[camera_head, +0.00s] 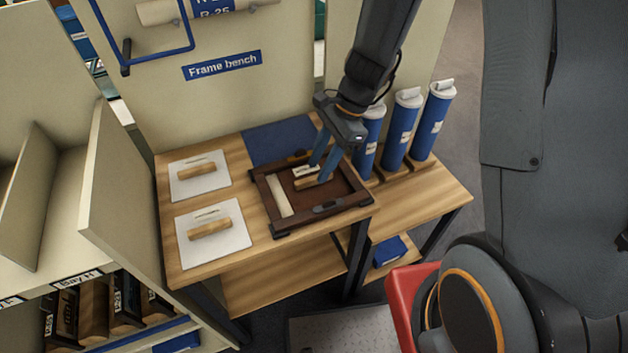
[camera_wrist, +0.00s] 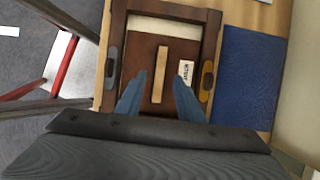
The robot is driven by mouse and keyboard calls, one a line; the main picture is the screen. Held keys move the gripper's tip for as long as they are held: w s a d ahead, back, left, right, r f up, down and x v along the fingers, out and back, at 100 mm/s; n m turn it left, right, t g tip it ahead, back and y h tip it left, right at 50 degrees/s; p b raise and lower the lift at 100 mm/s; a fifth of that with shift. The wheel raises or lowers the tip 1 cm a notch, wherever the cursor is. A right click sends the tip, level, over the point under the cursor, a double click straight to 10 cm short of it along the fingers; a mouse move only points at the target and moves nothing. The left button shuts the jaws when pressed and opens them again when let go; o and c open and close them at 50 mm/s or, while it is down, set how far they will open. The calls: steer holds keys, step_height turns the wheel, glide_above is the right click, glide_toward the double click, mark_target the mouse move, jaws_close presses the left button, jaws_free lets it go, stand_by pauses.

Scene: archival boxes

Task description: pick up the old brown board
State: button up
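The old brown board (camera_head: 335,186) lies inside a dark wooden frame (camera_head: 267,199) on the bench. In the wrist view the brown board (camera_wrist: 141,81) carries a pale wooden handle bar (camera_wrist: 160,75) and a small white label (camera_wrist: 186,72). A cream strip shows along one side of the frame opening. My gripper (camera_head: 316,174) is over the board, with its blue fingers pointing down. In the wrist view my gripper (camera_wrist: 156,98) is open, one finger on each side of the handle bar and apart from it. Contact with the board cannot be told.
Two white boards with wooden handles (camera_head: 200,176) (camera_head: 213,234) lie left on the wooden bench (camera_head: 257,257). A blue mat (camera_head: 272,143) lies behind the frame. Several blue tubes (camera_head: 402,130) stand to the right. A panel with the "Frame bench" sign (camera_head: 222,64) rises behind.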

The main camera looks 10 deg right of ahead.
mark_target(315, 177)
steer(key=shift+x, duration=1.5)
jaws_close()
